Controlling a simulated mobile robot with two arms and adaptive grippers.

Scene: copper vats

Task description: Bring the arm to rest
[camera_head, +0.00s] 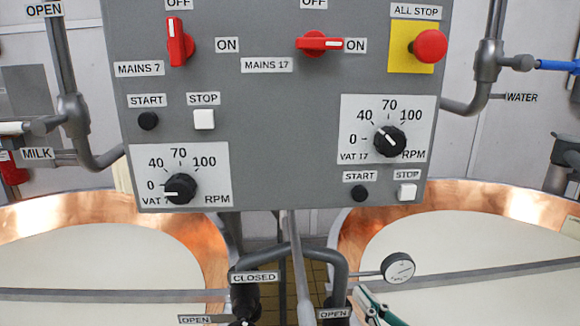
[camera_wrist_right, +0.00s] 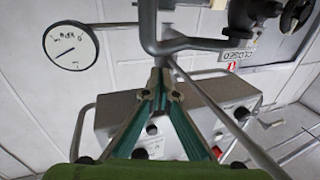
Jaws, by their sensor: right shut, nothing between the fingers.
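My right gripper (camera_head: 366,302) shows at the bottom edge of the head view, right of centre, below the grey control panel (camera_head: 270,95) and near the pressure gauge (camera_head: 398,267). Only its teal finger tips show there. In the right wrist view the two fingers of my right gripper (camera_wrist_right: 162,84) meet at their tips with nothing between them. The rest of my right arm is hidden below the head view. My left gripper is not in view.
Copper vats stand at left (camera_head: 60,215) and right (camera_head: 470,200), filled with pale liquid. Pipes (camera_head: 290,250) with valves run between them, close to my right gripper. The MAINS 7 switch (camera_head: 178,42) stands upright; the MAINS 17 switch (camera_head: 320,44) lies level towards ON.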

